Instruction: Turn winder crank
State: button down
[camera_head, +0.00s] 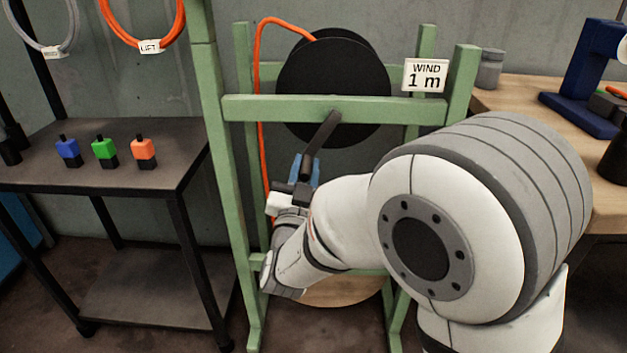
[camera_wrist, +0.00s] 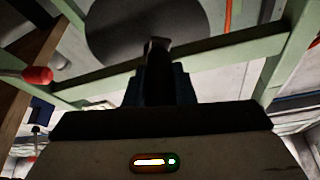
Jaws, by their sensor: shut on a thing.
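The winder is a black reel (camera_head: 300,85) on a green wooden frame (camera_head: 255,108), with an orange cable (camera_head: 259,90) running over its top and down the left side. A dark crank (camera_head: 323,133) slants down and left from the hub at the front crossbar. My gripper (camera_head: 304,170), with blue fingers, is shut on the crank's lower end, below the crossbar. In the wrist view the blue fingers (camera_wrist: 160,85) close around the dark crank handle, and the reel (camera_wrist: 120,30) shows behind. The gripped part is mostly hidden by the fingers.
A sign (camera_head: 425,76) reads "WIND 1 m". A dark table (camera_head: 125,180) at left bears blue, green and orange small blocks (camera_head: 104,152). A wooden bench (camera_head: 530,110) at right holds a grey can (camera_head: 489,69) and a blue stand (camera_head: 582,75). Cable coils hang on the wall.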

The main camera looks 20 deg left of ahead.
jog(key=shift+s+a+r+b, duration=0.2)
jog(key=shift+a+r+b, duration=0.05)
jog(key=shift+a+r, duration=0.45)
jog(key=shift+s+a+r+b, duration=0.15)
jog(key=shift+a+r+b, duration=0.1)
jog(key=shift+a+r, duration=0.4)
jog(key=c, duration=1.2)
grip_release()
jog(key=shift+s+f, duration=0.1)
jog(key=a+p+v, duration=0.1)
jog(key=v, duration=0.6)
jog(key=shift+s+d, duration=0.3)
jog(key=shift+d, duration=0.25)
jog(key=shift+f, duration=0.15)
